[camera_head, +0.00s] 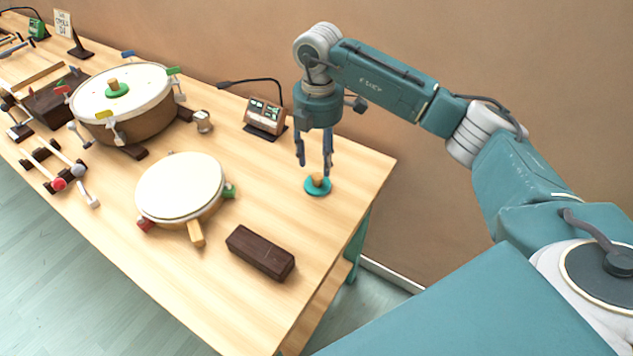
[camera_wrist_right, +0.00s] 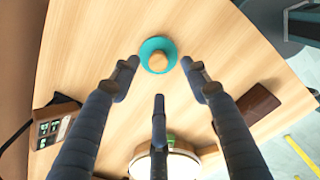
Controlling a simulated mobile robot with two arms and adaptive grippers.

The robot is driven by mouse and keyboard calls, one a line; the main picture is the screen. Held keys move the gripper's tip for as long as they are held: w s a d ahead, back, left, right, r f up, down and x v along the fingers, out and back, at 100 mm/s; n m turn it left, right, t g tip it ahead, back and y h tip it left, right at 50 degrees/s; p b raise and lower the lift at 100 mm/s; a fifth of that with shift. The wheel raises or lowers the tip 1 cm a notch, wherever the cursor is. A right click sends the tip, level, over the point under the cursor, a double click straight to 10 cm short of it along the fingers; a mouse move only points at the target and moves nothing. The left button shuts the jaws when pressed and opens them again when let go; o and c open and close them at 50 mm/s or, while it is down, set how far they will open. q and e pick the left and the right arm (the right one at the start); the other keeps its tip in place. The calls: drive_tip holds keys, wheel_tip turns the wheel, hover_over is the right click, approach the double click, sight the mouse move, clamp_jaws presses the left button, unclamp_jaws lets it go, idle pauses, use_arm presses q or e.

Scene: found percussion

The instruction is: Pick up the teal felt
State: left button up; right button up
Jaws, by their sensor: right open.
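The teal felt (camera_head: 319,191) is a flat round disc with a wooden knob on top, lying on the table near its right end. My right gripper (camera_head: 314,164) points down just above it, open and empty. In the right wrist view the teal felt (camera_wrist_right: 149,47) lies at the top middle, just beyond the open fingertips of my right gripper (camera_wrist_right: 160,75). The fingers look apart from it in that view. My left gripper is not in view.
A dark wooden block (camera_head: 260,253) lies near the table's front right. A small drum (camera_head: 180,186) stands left of the felt, and a larger drum (camera_head: 130,122) with a green felt (camera_head: 108,93) is farther left. A small display box (camera_head: 264,115) stands behind. The table (camera_head: 355,176) is bare around the teal felt.

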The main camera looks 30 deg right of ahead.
sight(317, 176)
drive_tip(key=shift+w+f+p, duration=0.15)
drive_tip(key=shift+f+p, duration=0.45)
drive_tip(key=shift+f, duration=2.75)
clamp_jaws()
